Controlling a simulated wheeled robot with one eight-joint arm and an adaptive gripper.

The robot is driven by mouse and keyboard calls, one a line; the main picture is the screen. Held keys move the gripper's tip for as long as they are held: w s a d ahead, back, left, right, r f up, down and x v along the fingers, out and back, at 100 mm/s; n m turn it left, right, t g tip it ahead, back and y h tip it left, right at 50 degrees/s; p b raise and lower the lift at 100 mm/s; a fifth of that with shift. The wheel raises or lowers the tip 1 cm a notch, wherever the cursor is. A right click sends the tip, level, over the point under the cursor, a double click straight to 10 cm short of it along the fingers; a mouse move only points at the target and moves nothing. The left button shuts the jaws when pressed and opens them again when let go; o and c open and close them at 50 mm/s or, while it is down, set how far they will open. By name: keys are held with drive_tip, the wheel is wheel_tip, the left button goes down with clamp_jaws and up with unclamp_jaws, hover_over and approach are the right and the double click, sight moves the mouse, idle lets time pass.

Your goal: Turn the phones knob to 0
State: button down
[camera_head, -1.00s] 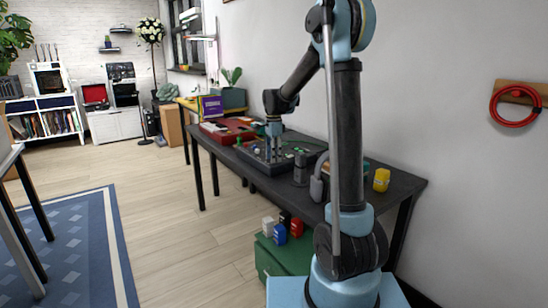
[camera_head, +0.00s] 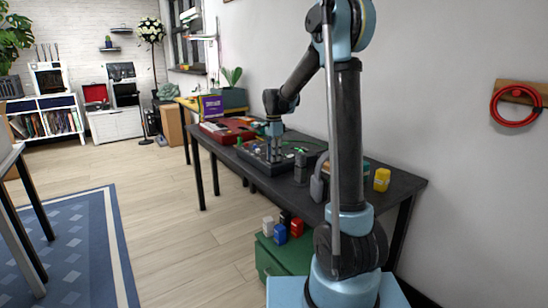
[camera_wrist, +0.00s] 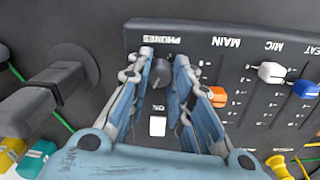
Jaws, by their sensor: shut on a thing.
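The mixer panel (camera_wrist: 215,50) fills the upper part of the wrist view, its lettering upside down. The dark phones knob (camera_wrist: 161,74) sits beside the "PHONES" label, between the fingertips of my gripper (camera_wrist: 162,66). My gripper is shut on the knob, one finger on each side; the fingers hide part of it. Its pointer and scale cannot be read. In the head view my gripper (camera_head: 274,150) reaches down onto the dark mixer (camera_head: 262,164) on the table, and the knob is too small to make out.
White (camera_wrist: 271,72), blue (camera_wrist: 305,89) and orange (camera_wrist: 217,97) slider caps stand right of the knob. A white button (camera_wrist: 157,125) lies near it. A dark plug (camera_wrist: 50,95) sits left. The black table (camera_head: 225,152) also holds a yellow container (camera_head: 382,180).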

drive_tip(key=n, duration=0.8)
drive_tip(key=shift+n, duration=0.4)
drive_tip(key=n, duration=0.4)
drive_tip(key=shift+w, duration=0.1)
drive_tip(key=n, duration=0.5)
drive_tip(key=shift+t, duration=0.3)
drive_tip(key=n, duration=0.3)
drive_tip(key=shift+n, duration=0.3)
drive_tip(key=n, duration=0.4)
drive_tip(key=shift+r, duration=0.1)
drive_tip(key=n, duration=0.9)
drive_tip(key=shift+n, duration=0.3)
